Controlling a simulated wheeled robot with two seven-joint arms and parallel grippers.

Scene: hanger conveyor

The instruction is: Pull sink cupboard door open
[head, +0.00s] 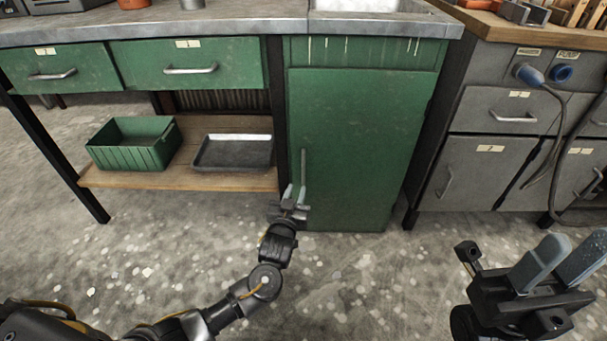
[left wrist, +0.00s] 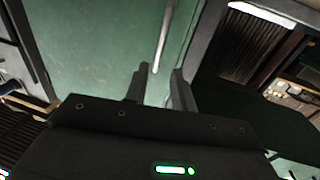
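The sink cupboard door (head: 360,145) is a green panel below the sink, and it looks closed. Its upright metal handle (head: 303,168) is near the door's left edge. My left gripper (head: 295,193) is at the lower end of the handle. In the left wrist view the left gripper's fingers (left wrist: 160,85) stand apart, with the handle (left wrist: 165,35) running down toward the gap between them. I cannot tell whether either finger touches the handle. My right gripper (head: 567,258) is at the lower right, away from the door, with its fingers apart and nothing between them.
Left of the cupboard, a wooden shelf (head: 205,182) holds a green bin (head: 133,150) and a dark tray (head: 233,152). A grey cabinet (head: 478,168) with a hanging cable (head: 556,130) stands to the right. The concrete floor before the door is clear apart from my arm.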

